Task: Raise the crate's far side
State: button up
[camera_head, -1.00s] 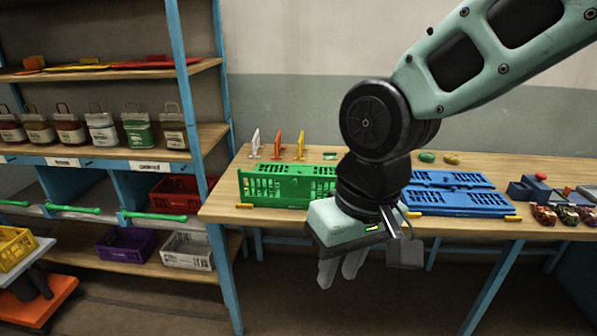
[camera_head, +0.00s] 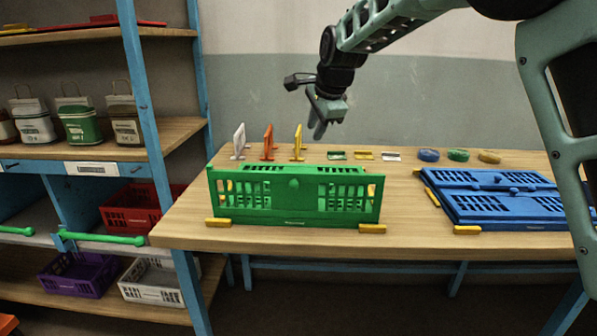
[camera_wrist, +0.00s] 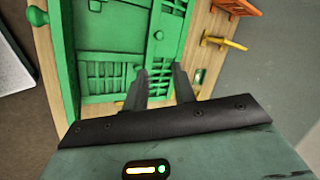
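The green crate (camera_head: 295,205) stands on the table, its slotted near wall upright towards me. Behind that wall, slotted green panel parts (camera_head: 265,168) show low, and the near wall hides most of the inside. In the wrist view the crate (camera_wrist: 115,38) fills the upper left, with panels seen from above. My gripper (camera_head: 319,130) is in the air above and beyond the crate's far edge, pointing down. In the wrist view its two fingers (camera_wrist: 160,72) are apart with nothing visible between them. They overlap the crate's edge in the picture; contact cannot be told.
White (camera_head: 239,142), orange (camera_head: 268,142) and yellow (camera_head: 298,142) upright pieces stand behind the crate. Small flat pieces and coloured discs (camera_head: 458,155) lie along the back. A folded blue crate (camera_head: 500,205) lies at right. Yellow blocks (camera_head: 372,229) sit at the crates' front corners.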

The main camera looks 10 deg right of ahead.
jog(key=p+x, duration=0.1)
jog(key=x, duration=1.6)
jog(key=shift+s, duration=0.15)
jog(key=shift+r, duration=0.1)
grip_shut()
